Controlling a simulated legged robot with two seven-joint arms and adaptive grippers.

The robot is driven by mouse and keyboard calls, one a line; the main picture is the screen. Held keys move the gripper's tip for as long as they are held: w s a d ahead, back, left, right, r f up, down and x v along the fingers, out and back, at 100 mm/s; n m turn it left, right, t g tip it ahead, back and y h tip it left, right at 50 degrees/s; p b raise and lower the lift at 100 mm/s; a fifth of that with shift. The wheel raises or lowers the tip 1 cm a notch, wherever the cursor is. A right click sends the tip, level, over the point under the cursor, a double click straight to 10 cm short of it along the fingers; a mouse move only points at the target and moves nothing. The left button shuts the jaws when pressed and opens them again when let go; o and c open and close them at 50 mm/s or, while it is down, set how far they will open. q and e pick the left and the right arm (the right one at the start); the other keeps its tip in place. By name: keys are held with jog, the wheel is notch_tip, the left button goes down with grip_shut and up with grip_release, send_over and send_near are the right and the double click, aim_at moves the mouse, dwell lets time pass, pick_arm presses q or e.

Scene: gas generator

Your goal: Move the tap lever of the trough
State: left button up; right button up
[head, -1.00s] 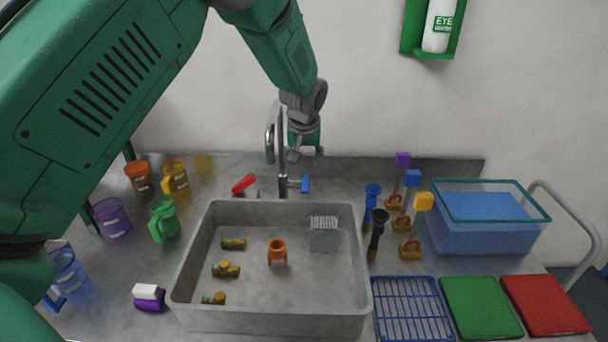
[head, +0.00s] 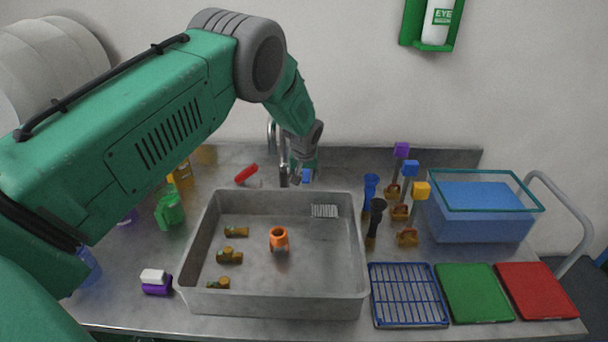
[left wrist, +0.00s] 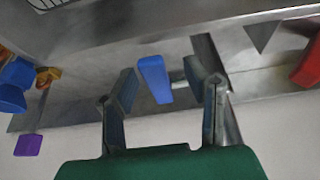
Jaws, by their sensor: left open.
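The grey trough (head: 188,262) stands in the middle of the counter, with a metal tap (head: 271,136) behind its back edge. The tap's blue lever (head: 307,176) is on the right of the tap and its red lever (head: 246,173) is on the left. My left gripper (head: 297,178) is at the tap, close to the blue lever and partly hidden behind it in the head view. In the left wrist view the gripper (left wrist: 163,88) is open, and the blue lever (left wrist: 154,79) shows between its fingers with gaps on both sides. The red lever shows at the right edge (left wrist: 309,64). My right gripper is not in view.
An orange part (head: 279,239) and several brass fittings (head: 229,256) lie in the trough. Blue, black and coloured-top tools stand right of it, near a blue bin (head: 480,212). A blue rack (head: 408,295), green board (head: 474,292) and red board (head: 537,290) lie at front right.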

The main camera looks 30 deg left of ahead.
pick_arm(q)
jog(key=shift+w+d+r, duration=0.15)
jog(key=shift+d, duration=0.55)
jog(key=c, duration=0.7)
jog(key=shift+a, duration=0.2)
grip_shut()
jog(key=shift+s+a, duration=0.2)
jog(key=shift+a, duration=0.2)
jog(key=shift+w+d+b, duration=0.2)
jog(key=shift+d+b, duration=0.2)
jog(key=shift+b, duration=0.15)
jog(key=shift+w+d+n+g+y+b, duration=0.35)
jog(key=shift+w+n+b, duration=0.1)
jog(key=shift+n+b, duration=0.85)
jog(key=shift+w+d+n+g+y+b, duration=0.4)
jog(key=shift+n+b, duration=0.55)
jog(key=shift+b, duration=0.6)
jog(key=shift+w+d+n+g+y+b, duration=0.2)
jog(key=shift+w+n+b, duration=0.3)
jog(key=shift+n+b, duration=0.8)
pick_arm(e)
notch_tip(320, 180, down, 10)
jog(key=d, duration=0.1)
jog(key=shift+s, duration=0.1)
